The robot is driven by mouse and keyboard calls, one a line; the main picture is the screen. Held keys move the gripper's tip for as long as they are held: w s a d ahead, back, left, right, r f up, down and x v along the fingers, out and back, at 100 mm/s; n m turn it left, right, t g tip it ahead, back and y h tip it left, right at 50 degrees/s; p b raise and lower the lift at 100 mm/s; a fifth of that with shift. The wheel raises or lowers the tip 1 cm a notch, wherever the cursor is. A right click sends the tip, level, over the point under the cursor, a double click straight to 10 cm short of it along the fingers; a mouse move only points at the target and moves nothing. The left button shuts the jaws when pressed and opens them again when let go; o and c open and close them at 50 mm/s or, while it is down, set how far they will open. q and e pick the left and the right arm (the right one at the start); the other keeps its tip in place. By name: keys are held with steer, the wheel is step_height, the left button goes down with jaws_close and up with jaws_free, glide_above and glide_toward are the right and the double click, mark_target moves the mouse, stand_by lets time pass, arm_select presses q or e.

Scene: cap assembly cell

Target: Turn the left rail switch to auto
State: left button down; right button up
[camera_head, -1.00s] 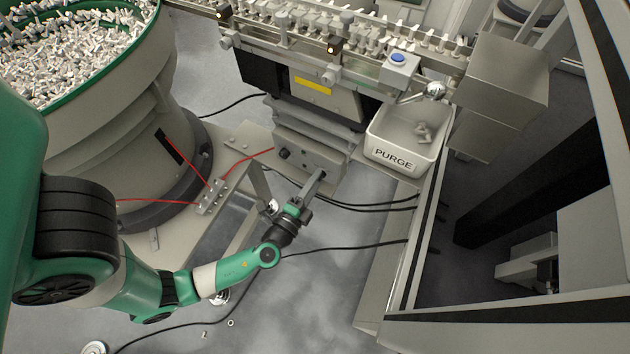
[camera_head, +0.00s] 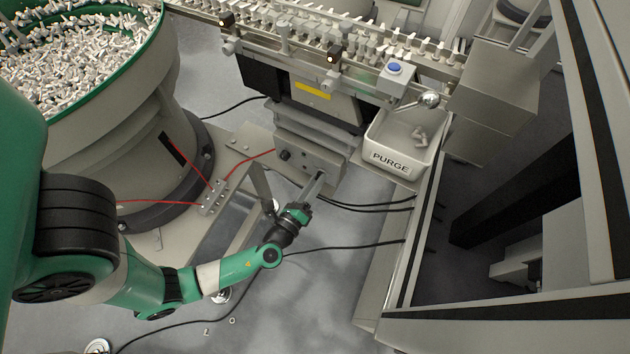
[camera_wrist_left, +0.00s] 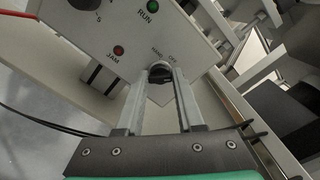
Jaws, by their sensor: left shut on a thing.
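The rail switch (camera_wrist_left: 160,72) is a black round knob on the grey control box (camera_wrist_left: 130,30) in the left wrist view. The labels HAND and OFF show above it; an AUTO label does not show. My left gripper (camera_wrist_left: 160,80) has one finger on each side of the knob and is shut on it. Which way the knob points is hard to tell. In the head view, the left gripper (camera_head: 319,177) reaches the lower right of the control box's front (camera_head: 300,158), and the fingers hide the knob. My right gripper is out of view.
Beside the switch are a green RUN lamp (camera_wrist_left: 153,7), a red JAM lamp (camera_wrist_left: 118,50) and another black knob (camera_wrist_left: 82,4). The white PURGE bin (camera_head: 401,152) stands right of the box. The bowl feeder (camera_head: 100,120) is at left. Black cables run below.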

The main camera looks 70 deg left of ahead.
arm_select(q)
steer(key=shift+m, duration=0.4)
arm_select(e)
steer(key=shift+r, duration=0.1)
arm_select(q)
steer(key=c, duration=0.5)
jaws_free()
